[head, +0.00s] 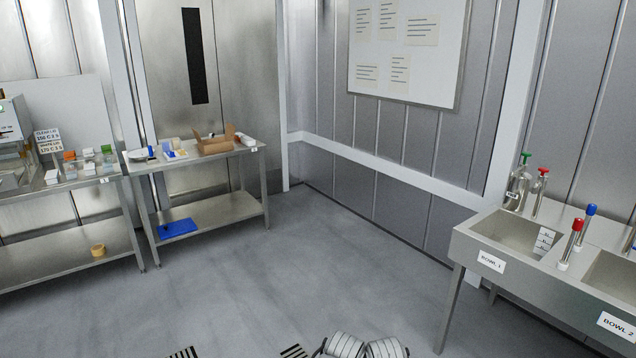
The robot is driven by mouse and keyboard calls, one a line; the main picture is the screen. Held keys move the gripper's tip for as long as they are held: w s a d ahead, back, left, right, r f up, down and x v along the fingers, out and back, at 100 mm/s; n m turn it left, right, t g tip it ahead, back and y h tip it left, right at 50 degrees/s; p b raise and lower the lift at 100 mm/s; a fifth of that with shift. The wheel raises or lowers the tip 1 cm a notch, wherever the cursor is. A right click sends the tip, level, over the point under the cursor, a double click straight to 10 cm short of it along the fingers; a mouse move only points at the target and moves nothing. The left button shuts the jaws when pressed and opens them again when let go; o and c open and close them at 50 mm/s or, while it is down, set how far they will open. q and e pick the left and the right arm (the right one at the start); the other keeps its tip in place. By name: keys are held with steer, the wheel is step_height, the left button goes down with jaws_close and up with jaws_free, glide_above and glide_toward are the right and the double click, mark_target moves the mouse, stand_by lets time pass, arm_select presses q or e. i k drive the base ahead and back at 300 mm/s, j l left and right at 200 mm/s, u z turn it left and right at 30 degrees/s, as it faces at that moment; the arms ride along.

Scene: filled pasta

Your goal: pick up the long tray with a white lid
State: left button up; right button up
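Several small trays or boxes stand on the left steel table, too small to tell their shapes well. One has a white top (52,177) near the table's front edge. Others beside it look pale, green (107,150) or orange (70,156). I cannot tell which one is the long tray with a white lid.
A sign about clear and white lids (48,141) stands on the left table (60,188). A second table (200,160) holds an open cardboard box (215,144), with a blue item (178,228) on its shelf. A sink unit (530,265) stands right. The middle floor (290,255) is clear.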

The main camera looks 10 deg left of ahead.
mark_target(248, 141)
steer(key=i+j+u, duration=0.8)
steer(key=i+u, duration=0.55)
steer(key=i, duration=1.75)
steer(key=i+z, duration=0.15)
steer(key=i, duration=0.3)
steer(key=i+j+z, duration=0.15)
steer(key=i, duration=0.3)
